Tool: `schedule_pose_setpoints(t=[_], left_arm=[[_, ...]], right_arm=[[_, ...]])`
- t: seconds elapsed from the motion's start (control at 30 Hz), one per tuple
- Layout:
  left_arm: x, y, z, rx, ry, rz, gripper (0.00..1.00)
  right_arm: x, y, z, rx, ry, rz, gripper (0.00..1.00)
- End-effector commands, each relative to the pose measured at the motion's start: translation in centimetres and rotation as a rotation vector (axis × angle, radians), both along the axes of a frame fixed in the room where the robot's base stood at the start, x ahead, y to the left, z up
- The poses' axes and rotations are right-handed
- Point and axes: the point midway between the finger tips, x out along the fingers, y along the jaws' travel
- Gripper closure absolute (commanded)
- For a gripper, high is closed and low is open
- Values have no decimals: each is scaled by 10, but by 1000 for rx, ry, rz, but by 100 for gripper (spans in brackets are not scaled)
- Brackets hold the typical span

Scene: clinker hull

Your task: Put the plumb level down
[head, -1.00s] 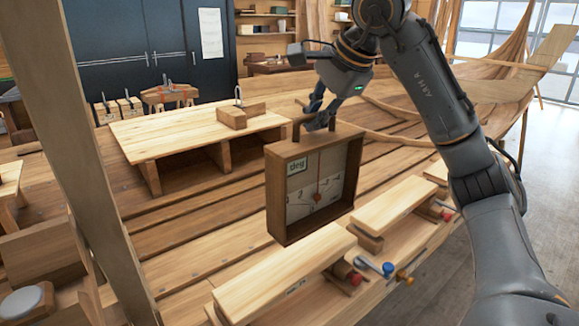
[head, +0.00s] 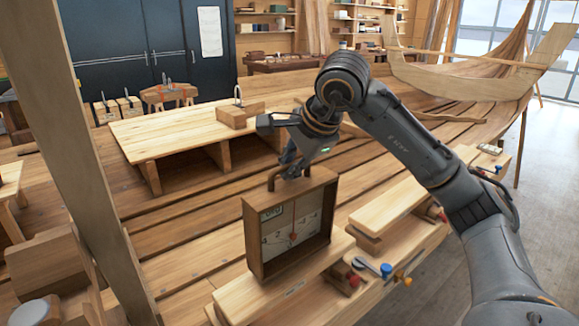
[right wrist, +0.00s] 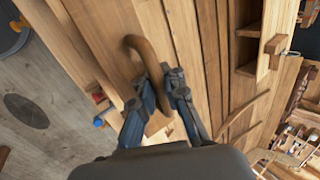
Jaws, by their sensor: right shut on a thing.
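The plumb level (head: 290,228) is a shallow wooden box with an open front, a pale dial face, a red pointer and a wooden handle on top. It hangs upright from my right gripper (head: 290,168), which is shut on its handle. In the right wrist view the curved brown handle (right wrist: 150,65) passes between the fingers of my right gripper (right wrist: 170,88). The level's lower edge is at a pale plank (head: 240,297) along the near side; I cannot tell whether it touches. My left gripper is not in view.
A second pale plank (head: 385,208) lies further right, with red, blue and orange-handled tools (head: 372,268) between. A low pale bench (head: 190,128) bearing a wooden block (head: 238,116) stands behind the level. An upright post (head: 75,130) rises at the left.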

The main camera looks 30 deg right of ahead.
Motion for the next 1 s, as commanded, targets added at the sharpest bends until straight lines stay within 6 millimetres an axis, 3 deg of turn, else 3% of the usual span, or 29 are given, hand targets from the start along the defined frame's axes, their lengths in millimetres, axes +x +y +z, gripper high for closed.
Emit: schedule_pose_setpoints(t=[0.33,0.4,0.5,0.77,0.9,1.0], left_arm=[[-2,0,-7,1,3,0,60],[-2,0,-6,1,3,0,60],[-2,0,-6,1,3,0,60],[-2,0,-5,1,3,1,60],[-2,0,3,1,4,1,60],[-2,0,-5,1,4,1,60]], right_arm=[[0,0,-8,0,-1,0,100],[0,0,-7,0,1,0,79],[0,0,-7,0,1,0,65],[0,0,-6,0,1,0,65],[0,0,5,1,-1,1,65],[-8,0,14,1,-5,1,65]])
